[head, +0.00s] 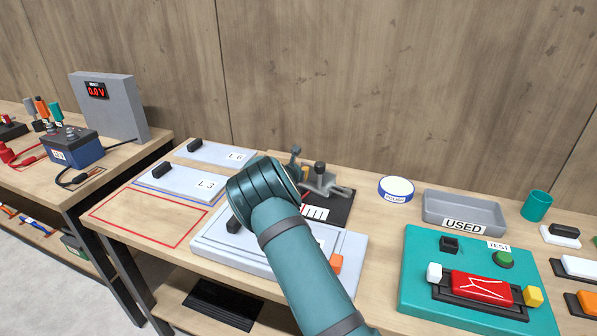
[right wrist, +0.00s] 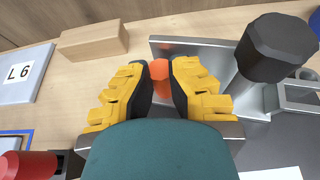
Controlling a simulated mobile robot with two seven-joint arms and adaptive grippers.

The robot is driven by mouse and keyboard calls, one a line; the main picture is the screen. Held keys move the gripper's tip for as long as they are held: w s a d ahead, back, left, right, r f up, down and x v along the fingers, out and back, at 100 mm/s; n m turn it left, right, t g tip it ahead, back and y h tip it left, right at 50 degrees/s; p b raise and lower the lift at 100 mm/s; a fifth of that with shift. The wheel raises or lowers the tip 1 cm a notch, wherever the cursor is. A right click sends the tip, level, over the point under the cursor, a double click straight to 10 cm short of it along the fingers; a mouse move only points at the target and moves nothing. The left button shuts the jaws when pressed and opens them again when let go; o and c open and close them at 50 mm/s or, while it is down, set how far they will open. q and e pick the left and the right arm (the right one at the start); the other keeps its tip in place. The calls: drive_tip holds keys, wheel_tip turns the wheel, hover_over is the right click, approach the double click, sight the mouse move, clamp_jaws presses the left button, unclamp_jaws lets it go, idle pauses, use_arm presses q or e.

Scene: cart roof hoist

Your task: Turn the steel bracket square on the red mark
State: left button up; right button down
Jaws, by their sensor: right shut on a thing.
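My right gripper (right wrist: 160,85) is shut on an orange knob (right wrist: 159,69), which shows between its yellow fingers in the right wrist view. A grey steel plate with a bright edge (right wrist: 205,42), perhaps the steel bracket, lies behind and beside the fingers. How the knob joins it is hidden. A clamp with a black knob (head: 320,167) stands just beyond, on a dark base (head: 337,211) with a white scale. I cannot make out a red mark under the plate. My left gripper is out of view.
The clamp's black knob (right wrist: 277,46) stands close right of my fingers. A wooden block (right wrist: 92,42) lies to the left, a red cylinder (right wrist: 27,165) lower left. A grey panel (head: 215,248) lies under my arm. The red-outlined area (head: 145,218) is bare.

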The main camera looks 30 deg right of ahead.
drive_tip(key=shift+a+f, duration=0.15)
drive_tip(key=shift+f, duration=0.15)
drive_tip(key=c, duration=0.7)
unclamp_jaws()
drive_tip(key=shift+w, duration=0.1)
drive_tip(key=shift+c, duration=0.2)
drive_tip(key=shift+r, duration=0.1)
drive_tip(key=shift+r, duration=0.1)
drive_tip(key=shift+s+a+r, duration=0.15)
drive_tip(key=shift+s+a, duration=0.1)
drive_tip(key=shift+s, duration=0.05)
drive_tip(key=v, duration=1.1)
